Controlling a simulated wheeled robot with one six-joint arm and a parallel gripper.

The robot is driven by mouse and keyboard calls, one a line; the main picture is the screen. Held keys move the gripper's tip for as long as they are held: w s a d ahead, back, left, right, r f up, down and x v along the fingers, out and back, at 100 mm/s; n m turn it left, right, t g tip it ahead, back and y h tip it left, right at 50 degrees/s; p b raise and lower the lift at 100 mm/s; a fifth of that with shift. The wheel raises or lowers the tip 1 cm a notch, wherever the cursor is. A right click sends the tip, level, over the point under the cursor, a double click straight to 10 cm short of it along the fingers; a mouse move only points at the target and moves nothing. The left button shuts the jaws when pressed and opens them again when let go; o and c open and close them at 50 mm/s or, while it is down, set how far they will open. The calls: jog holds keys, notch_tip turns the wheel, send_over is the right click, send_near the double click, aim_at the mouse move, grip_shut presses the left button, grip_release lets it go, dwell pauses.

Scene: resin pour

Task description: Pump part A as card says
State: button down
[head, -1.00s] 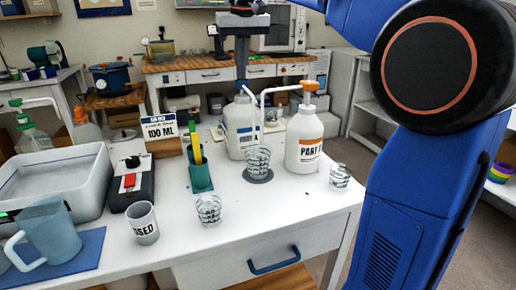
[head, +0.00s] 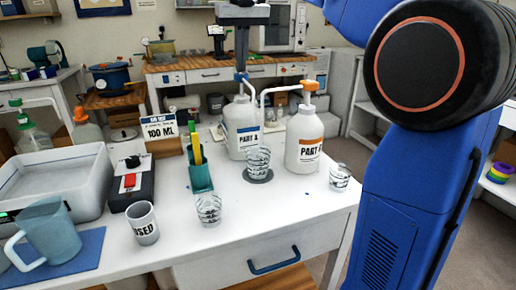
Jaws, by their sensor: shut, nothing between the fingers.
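The part A bottle (head: 240,128) is white with a blue label and a blue pump head. My gripper (head: 241,72) is shut and empty, pointing straight down at this pump head; I cannot tell whether it touches. A clear marked cup (head: 257,162) stands on a dark round disc (head: 262,179) in front of the bottles. I cannot make out any liquid in it. The part B bottle (head: 304,140), with an orange label and pump, stands to the right. The card (head: 159,129) reads 100 ML; its smaller line is too small to read.
Other clear cups stand at the front (head: 208,209) and right (head: 340,178). A teal holder (head: 201,178) carries yellow and green sticks. A cup marked USED (head: 143,223), a blue jug (head: 50,229) and a dark device with a red switch (head: 132,184) are at left.

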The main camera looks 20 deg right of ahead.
jog(key=shift+f, duration=0.1)
dwell(0.4)
jog(key=shift+f, duration=1.55)
jog(key=shift+r, duration=1.65)
jog(key=shift+f, duration=1.65)
jog(key=shift+r, duration=1.65)
